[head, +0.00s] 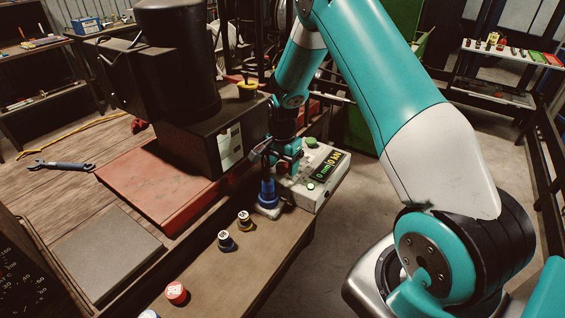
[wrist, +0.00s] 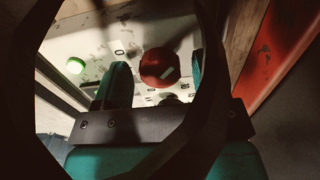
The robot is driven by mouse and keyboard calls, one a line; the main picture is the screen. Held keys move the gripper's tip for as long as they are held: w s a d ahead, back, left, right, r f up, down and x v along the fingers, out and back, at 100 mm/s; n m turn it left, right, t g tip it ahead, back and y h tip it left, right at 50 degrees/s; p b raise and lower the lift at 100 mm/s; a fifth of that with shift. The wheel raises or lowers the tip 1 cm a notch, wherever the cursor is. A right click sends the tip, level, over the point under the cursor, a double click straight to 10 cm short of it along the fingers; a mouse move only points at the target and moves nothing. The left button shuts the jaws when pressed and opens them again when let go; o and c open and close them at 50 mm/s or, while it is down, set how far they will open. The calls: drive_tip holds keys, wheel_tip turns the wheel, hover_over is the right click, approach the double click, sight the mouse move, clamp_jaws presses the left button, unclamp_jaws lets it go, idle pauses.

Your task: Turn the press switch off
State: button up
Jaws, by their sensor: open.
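The control box (head: 318,180) has a pale, worn face with a dark display (head: 328,166) showing green characters. A round red knob with a short pale mark, apparently the press switch, shows in the wrist view (wrist: 159,66). A "0" is printed on the panel to its left. My gripper (head: 289,163) is over the box's left part, pointing down. In the wrist view its teal fingers (wrist: 157,75) are open, one on each side of the knob. I cannot tell whether they touch it.
A lit green button shows on the panel in the wrist view (wrist: 75,66). The black press (head: 185,130) is behind left. Small dies (head: 226,240) and a red cap (head: 176,293) are on the front bench.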

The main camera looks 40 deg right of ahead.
drive_tip(key=c, duration=0.9)
drive_tip(key=shift+n, duration=0.4)
drive_tip(key=n+b, duration=0.1)
drive_tip(key=n, duration=0.2)
drive_tip(key=shift+n+b, duration=0.3)
drive_tip(key=n+b, duration=0.1)
drive_tip(key=n, duration=0.3)
drive_tip(key=shift+n, duration=0.3)
drive_tip(key=n, duration=0.4)
drive_tip(key=shift+w+b, duration=0.1)
drive_tip(key=shift+b, duration=0.25)
drive_tip(key=n, duration=0.4)
drive_tip(key=shift+n, duration=0.3)
drive_tip(key=shift+n+b, duration=0.3)
